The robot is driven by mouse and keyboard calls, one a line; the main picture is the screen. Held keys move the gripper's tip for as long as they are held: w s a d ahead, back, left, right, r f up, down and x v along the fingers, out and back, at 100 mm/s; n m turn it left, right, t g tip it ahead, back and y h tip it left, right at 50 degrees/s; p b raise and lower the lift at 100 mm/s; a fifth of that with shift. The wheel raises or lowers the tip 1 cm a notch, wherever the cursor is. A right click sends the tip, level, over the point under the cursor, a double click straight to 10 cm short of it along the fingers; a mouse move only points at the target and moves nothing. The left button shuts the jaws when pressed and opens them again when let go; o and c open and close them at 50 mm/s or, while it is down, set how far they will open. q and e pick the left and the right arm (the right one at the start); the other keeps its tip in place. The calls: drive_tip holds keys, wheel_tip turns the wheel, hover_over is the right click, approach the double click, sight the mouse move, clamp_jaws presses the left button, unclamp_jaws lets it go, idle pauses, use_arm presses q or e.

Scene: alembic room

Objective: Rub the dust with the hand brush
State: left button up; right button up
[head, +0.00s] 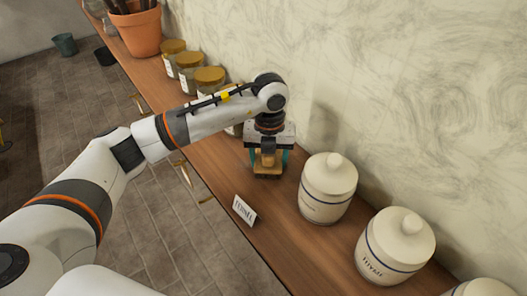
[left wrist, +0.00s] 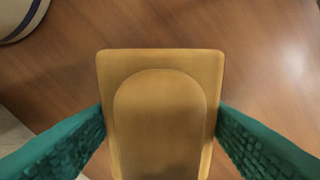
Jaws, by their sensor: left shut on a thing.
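My left gripper (head: 267,160) points down over the wooden counter and is shut on the hand brush (head: 267,170). In the left wrist view the brush (left wrist: 160,120) shows as a tan wooden block with a rounded raised grip. The teal fingers of the gripper (left wrist: 160,135) press on its two sides. In the head view the brush is low at the counter, its dark lower part near the surface; I cannot tell whether it touches. No dust can be made out in either view. My right gripper is not in view.
White lidded jars (head: 328,187) stand close on the right, along the wall. A small label card (head: 244,210) stands near the counter's (head: 285,232) front edge. Gold-lidded glass jars (head: 190,70) and a terracotta pot (head: 137,30) stand farther back. Bare wood lies between card and jars.

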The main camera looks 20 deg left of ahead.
sight(278, 167)
use_arm(q)
drive_tip(key=shift+s+d, duration=0.5)
drive_tip(key=shift+d, duration=0.35)
drive_tip(key=shift+s+d, duration=0.45)
drive_tip(key=shift+d, duration=0.35)
drive_tip(key=shift+a+r, duration=0.1)
drive_tip(key=shift+w+r+p, duration=0.1)
drive_tip(key=shift+r+p, duration=1.55)
drive_tip(key=shift+r, duration=1.35)
drive_tip(key=shift+r+p, duration=0.75)
drive_tip(key=shift+r, duration=0.8)
drive_tip(key=shift+f, duration=0.1)
